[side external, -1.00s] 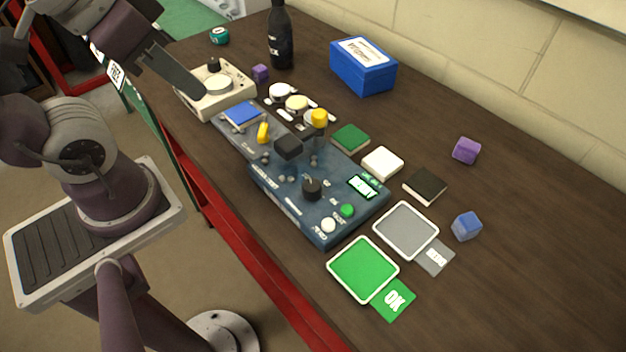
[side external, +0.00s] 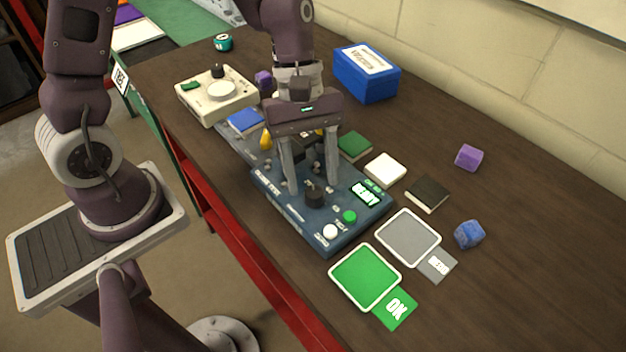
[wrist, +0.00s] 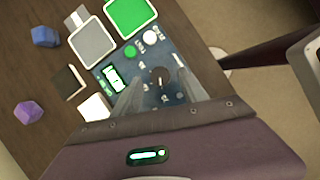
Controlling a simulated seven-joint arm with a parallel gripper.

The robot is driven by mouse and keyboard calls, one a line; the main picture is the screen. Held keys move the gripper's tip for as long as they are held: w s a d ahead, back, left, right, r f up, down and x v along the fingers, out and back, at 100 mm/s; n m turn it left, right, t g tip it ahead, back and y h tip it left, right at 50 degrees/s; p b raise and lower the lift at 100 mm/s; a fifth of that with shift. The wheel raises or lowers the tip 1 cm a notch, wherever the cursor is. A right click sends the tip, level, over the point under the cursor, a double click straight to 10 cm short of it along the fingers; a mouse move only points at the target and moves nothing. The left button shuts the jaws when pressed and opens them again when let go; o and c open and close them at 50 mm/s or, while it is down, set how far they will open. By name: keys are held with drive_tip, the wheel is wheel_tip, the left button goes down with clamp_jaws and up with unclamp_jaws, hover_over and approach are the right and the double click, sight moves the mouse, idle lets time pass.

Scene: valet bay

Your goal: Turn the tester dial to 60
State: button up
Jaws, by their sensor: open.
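The tester (side external: 290,215) is a dark blue box on the wooden table, with a lit green display (side external: 366,193), a green button (side external: 349,216) and a white button (side external: 330,232). Its black dial (side external: 314,197) stands on the top face; in the wrist view the dial (wrist: 160,77) shows between my fingers. My gripper (side external: 313,188) is open, pointing down over the tester, with one finger on each side of the dial and apart from it. I cannot tell which number the dial points to. My gripper hides part of the tester's back half.
A green pad (side external: 365,277) and a grey pad (side external: 408,238) lie in front of the tester. White (side external: 385,170), black (side external: 427,193) and green (side external: 354,146) tiles lie to its right. A blue box (side external: 366,75) and a cream device (side external: 217,97) stand behind. The table's right side is mostly clear.

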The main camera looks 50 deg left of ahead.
drive_tip(key=shift+x, duration=1)
drive_tip(key=shift+c, duration=0.2)
clamp_jaws()
drive_tip(key=shift+m, duration=0.3)
drive_tip(key=m, duration=0.2)
drive_tip(key=m+g+y, duration=0.1)
drive_tip(key=m, duration=0.2)
drive_tip(key=shift+w+d+g, duration=0.1)
drive_tip(key=shift+w+g, duration=0.1)
drive_tip(key=shift+g, duration=0.1)
drive_tip(key=m+y, duration=0.1)
drive_tip(key=m, duration=0.2)
drive_tip(key=m+g+y, duration=0.1)
drive_tip(key=m, duration=0.2)
drive_tip(key=shift+d+y, duration=0.1)
drive_tip(key=shift+y, duration=0.2)
drive_tip(key=shift+m, duration=0.3)
